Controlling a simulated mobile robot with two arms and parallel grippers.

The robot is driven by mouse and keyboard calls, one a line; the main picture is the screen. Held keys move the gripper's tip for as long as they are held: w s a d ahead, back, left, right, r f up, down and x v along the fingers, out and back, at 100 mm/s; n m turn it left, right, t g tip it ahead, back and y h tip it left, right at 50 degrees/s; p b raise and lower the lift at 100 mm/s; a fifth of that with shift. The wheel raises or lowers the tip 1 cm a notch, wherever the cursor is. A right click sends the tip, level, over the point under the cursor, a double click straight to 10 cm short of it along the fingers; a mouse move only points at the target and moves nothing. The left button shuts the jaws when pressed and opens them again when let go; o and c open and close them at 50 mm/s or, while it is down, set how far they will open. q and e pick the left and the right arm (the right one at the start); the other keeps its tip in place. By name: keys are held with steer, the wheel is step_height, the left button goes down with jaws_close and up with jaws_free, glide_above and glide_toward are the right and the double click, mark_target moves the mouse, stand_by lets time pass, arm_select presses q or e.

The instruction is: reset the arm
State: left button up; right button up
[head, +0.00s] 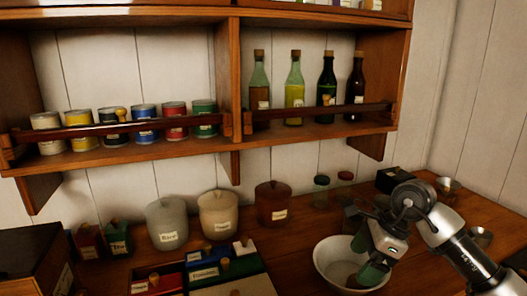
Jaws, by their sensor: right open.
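My right arm comes in from the right side of the head view. Its gripper (366,256) is open, with its green-padded fingers apart, and points down and left over the right part of a white bowl (327,256). The gripper hides part of the bowl's right rim. I cannot tell whether the fingers touch the bowl. Something brownish shows low inside the bowl, too unclear to name. My left gripper is out of view.
A wooden shelf (140,154) with railings holds several tins and bottles above the counter. Lidded canisters, such as the brown one (273,203), stand at the back. A compartmented box (230,285) lies left of the bowl. Small jars (321,192) and a dark box (395,180) stand behind my gripper.

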steer(key=s+a+r+m+t+y, duration=0.2)
steer(key=s+a+m+y, duration=0.1)
steer(key=a+y, duration=0.45)
steer(key=s+a+r+m+t+y, duration=0.2)
steer(key=s+a+m+y, duration=0.1)
steer(key=a+y, duration=0.45)
steer(key=s+d+f+m+t+h, duration=0.1)
steer(key=d+f+m+t+h, duration=0.4)
steer(key=m, duration=0.7)
steer(key=d+f+m+t+h, duration=0.2)
steer(key=d+m+t+h, duration=0.2)
steer(key=m+h, duration=0.6)
steer(key=s+d+f+m+t+h, duration=0.1)
steer(key=d+f+m+t+h, duration=0.25)
steer(key=m, duration=0.95)
steer(key=s+d+f+m+g+h, duration=0.1)
steer(key=s+f+m+g, duration=0.4)
steer(key=s+f+g, duration=0.45)
steer(key=s+d+f+m+g, duration=0.2)
steer(key=s+f+m+g, duration=0.3)
steer(key=s, duration=0.8)
step_height(320, 180, down, 28)
steer(key=f+n, duration=0.1)
steer(key=s+d+f+g, duration=0.1)
steer(key=s+d+f, duration=0.1)
steer(key=s+f, duration=1.2)
steer(key=shift+s+d+f+g, duration=0.2)
steer(key=shift+s+g, duration=0.2)
steer(key=shift+s, duration=0.85)
